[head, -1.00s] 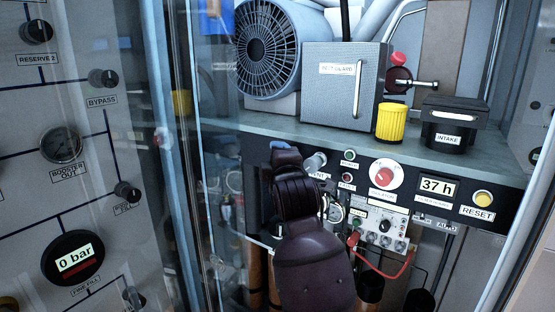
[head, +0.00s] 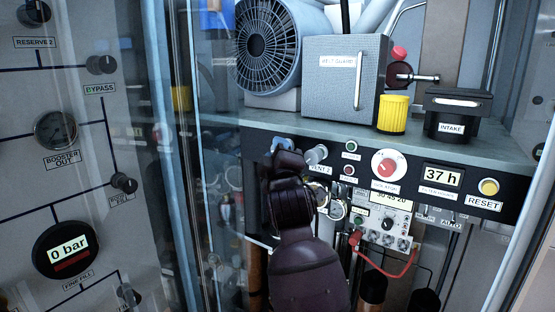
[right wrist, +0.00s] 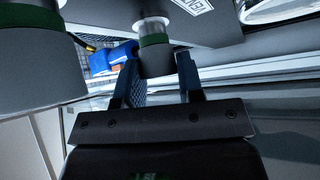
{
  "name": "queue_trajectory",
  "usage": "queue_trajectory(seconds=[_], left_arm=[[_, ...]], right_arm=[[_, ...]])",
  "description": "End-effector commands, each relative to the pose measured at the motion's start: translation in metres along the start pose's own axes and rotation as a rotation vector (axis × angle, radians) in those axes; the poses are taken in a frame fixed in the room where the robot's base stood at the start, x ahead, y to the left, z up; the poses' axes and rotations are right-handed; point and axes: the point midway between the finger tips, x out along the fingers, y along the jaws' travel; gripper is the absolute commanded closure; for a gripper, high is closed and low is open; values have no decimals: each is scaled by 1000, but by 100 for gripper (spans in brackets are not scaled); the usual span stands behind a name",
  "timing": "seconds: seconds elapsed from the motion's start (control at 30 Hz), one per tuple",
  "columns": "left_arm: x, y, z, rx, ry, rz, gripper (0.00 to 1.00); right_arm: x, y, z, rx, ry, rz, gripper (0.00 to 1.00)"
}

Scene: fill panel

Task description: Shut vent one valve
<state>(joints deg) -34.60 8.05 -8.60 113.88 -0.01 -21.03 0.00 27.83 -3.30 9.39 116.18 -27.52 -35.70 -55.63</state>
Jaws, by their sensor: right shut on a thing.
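The vent one valve is mostly hidden behind my right gripper (head: 281,146) in the head view. My right gripper, with blue fingers, is at the upper left of the black panel. In the right wrist view its fingers (right wrist: 157,66) are on both sides of a grey knob with a green ring (right wrist: 155,52) and are shut on it. The knob's turn angle cannot be read. A similar grey knob (head: 316,154), labelled VENT 2, sits just right of the gripper. A large similar knob (right wrist: 40,55) shows at left in the right wrist view. My left gripper is out of view.
A shelf (head: 345,138) above the panel holds a fan (head: 268,47), a belt guard box (head: 335,90), a yellow cap (head: 393,114) and an intake box (head: 456,116). A clear pane (head: 205,200) stands left.

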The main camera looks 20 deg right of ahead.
Motion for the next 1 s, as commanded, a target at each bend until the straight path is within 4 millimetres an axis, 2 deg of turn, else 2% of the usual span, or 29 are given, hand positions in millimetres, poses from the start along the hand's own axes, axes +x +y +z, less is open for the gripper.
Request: queue_trajectory(seconds=[0.27, 0.3, 0.43, 0.77, 0.87, 1.0], left_arm=[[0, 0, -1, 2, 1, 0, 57], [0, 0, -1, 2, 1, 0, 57], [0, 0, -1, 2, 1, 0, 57], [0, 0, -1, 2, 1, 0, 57], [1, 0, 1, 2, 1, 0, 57], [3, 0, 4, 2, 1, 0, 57]], right_arm=[[0, -1, 0, 2, 0, -2, 89], [0, -1, 0, 2, 0, -2, 61], [0, -1, 0, 2, -1, -2, 41], [-2, -1, 0, 1, 0, -1, 40], [-10, -2, 1, 1, -1, -2, 40], [-32, -2, 1, 2, -1, -2, 40]])
